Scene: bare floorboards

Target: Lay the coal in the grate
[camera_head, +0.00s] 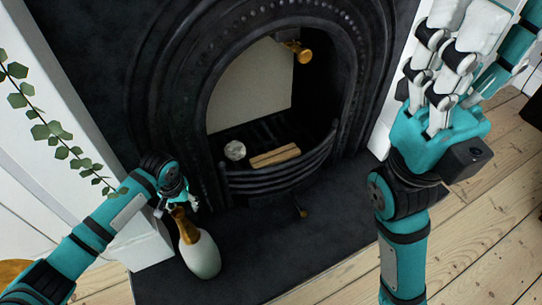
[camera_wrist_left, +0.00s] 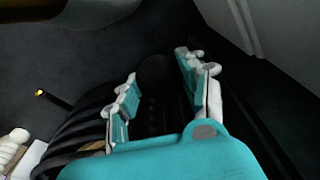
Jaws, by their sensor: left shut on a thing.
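The grate (camera_head: 282,180) is a black curved-bar basket in the fireplace opening. It holds a pale crumpled ball (camera_head: 235,150) and light wooden sticks (camera_head: 275,156). My left gripper (camera_head: 176,203) is low at the left of the hearth, just behind the bottle's neck. In the left wrist view its two fingers (camera_wrist_left: 160,88) are on either side of a dark rounded lump, the coal (camera_wrist_left: 155,72), which barely stands out from the dark background. The coal is not discernible in the head view. My right gripper (camera_head: 445,70) is raised at the upper right, away from the grate; its fingertips are unclear.
A pale bottle with a gold neck (camera_head: 201,256) stands on the dark hearth slab (camera_head: 260,240), close by my left gripper. A brass knob (camera_head: 299,50) hangs in the arch. A leafy vine (camera_head: 50,132) trails at the left.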

